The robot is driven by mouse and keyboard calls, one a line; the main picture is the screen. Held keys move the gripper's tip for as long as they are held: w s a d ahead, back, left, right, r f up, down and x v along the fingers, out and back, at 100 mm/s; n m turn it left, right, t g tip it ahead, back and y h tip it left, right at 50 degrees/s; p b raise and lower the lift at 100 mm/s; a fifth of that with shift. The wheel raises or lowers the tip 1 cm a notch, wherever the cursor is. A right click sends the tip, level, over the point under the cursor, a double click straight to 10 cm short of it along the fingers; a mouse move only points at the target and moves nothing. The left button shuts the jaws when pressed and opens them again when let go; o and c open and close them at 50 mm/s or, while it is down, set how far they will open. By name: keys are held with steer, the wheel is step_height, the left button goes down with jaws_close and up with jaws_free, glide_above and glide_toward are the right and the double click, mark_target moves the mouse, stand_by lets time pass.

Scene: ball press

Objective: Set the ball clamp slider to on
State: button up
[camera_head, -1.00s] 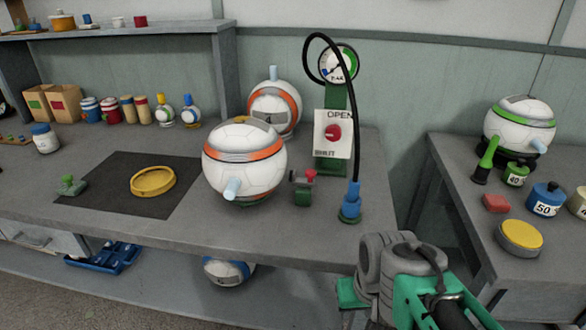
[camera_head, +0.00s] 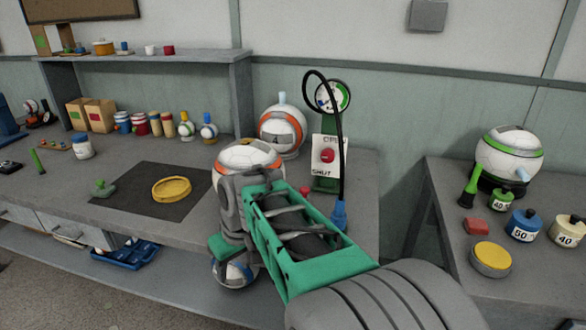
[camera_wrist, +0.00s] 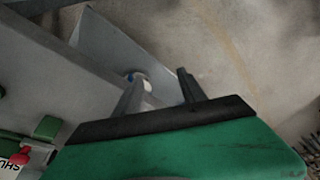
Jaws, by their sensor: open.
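My gripper shows in the wrist view (camera_wrist: 158,80) with its two dark fingers apart and nothing between them. In the head view my arm reaches over the bench's front edge, and the fingertips cannot be made out. A white and orange ball (camera_head: 250,155) sits on the bench behind my wrist, its lower part hidden. A small red knob (camera_head: 305,191) beside it tops a green fixture, possibly the clamp slider; my arm hides most of it. A white OPEN/SHUT panel (camera_head: 322,170) with a red knob stands behind on a green post.
A black hose curves from the gauge (camera_head: 333,97) to a blue fitting (camera_head: 339,215) right of my arm. A yellow ring (camera_head: 171,189) lies on a dark mat. Another ball (camera_head: 235,273) is below the bench. A side table (camera_head: 440,185) stands right, across a gap.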

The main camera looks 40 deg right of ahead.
steer(key=w+d+r+p, duration=0.4)
steer(key=w+d+r, duration=0.1)
steer(key=d+r, duration=0.35)
steer(key=n+t+p, duration=0.1)
steer(key=n+p, duration=0.1)
steer(key=p, duration=0.5)
glide_toward(305, 188)
steer(key=x, duration=0.7)
steer(key=shift+f, duration=0.6)
steer(key=shift+c, duration=0.5)
jaws_close()
steer(key=shift+w, duration=0.1)
